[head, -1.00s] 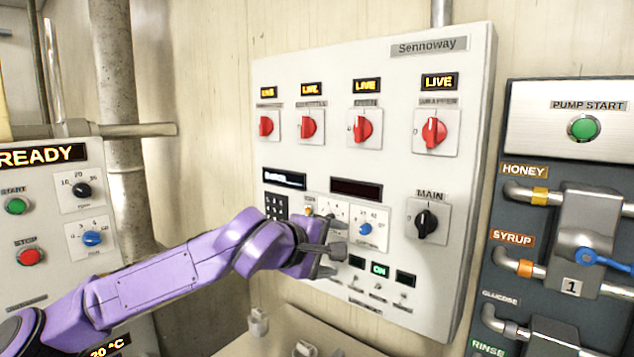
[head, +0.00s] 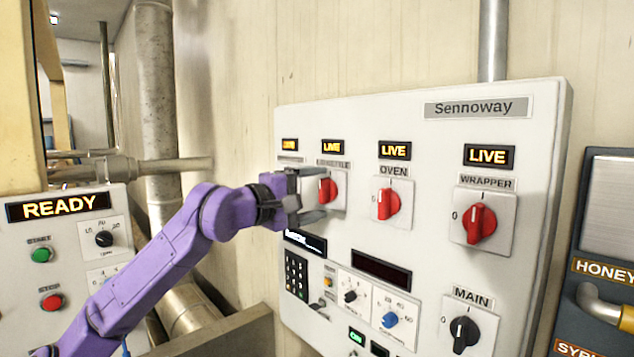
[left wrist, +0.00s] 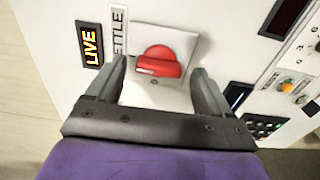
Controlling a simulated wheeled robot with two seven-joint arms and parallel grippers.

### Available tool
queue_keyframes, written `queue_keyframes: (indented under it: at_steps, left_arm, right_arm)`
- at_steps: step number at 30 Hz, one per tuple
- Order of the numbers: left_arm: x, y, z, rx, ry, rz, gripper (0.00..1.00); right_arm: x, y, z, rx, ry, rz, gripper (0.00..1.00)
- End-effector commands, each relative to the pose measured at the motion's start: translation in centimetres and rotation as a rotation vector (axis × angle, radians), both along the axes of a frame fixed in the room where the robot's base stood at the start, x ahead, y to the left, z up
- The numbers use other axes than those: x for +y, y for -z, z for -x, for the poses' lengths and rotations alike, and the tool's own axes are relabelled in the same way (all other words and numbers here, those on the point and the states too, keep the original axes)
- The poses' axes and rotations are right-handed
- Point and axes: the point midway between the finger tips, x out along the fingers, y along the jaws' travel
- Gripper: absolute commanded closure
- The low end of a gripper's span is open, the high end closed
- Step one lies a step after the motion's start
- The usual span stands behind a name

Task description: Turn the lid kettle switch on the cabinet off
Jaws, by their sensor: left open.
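The kettle switch is a red rotary knob (head: 327,190) on a pale square plate, second from the left in the cabinet's top row. A lit LIVE sign (head: 332,146) is above it. Its label is partly hidden; the left wrist view shows "ETTLE" beside the red knob (left wrist: 159,62). There the knob's grip bar runs across from finger to finger, its pale mark towards the LIVE sign. My left gripper (head: 318,194) is open at this switch, one finger above and one below the knob, with gaps visible. It hides the leftmost switch. My right gripper is not in view.
The oven knob (head: 388,203) and wrapper knob (head: 481,222) are to the right, both under LIVE signs. A black main knob (head: 464,333), keypad (head: 296,275) and small dials are below. A READY panel (head: 60,207) stands left, with pipes behind.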

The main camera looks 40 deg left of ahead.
Motion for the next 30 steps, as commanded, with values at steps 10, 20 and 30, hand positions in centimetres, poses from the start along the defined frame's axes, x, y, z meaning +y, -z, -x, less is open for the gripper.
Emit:
queue_keyframes:
  at_steps: [10,20,30]
  left_arm:
    - [-0.2,0.1,-0.8,-0.001,0.002,0.000,0.22]
    - [-0.1,0.1,-0.8,-0.001,0.001,0.002,0.75]
    - [-0.2,0.4,-0.7,0.007,0.002,0.116,0.75]
  right_arm:
    - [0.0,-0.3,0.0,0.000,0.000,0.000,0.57]
    - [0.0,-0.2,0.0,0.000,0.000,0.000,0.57]
    - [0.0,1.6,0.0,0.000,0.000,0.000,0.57]
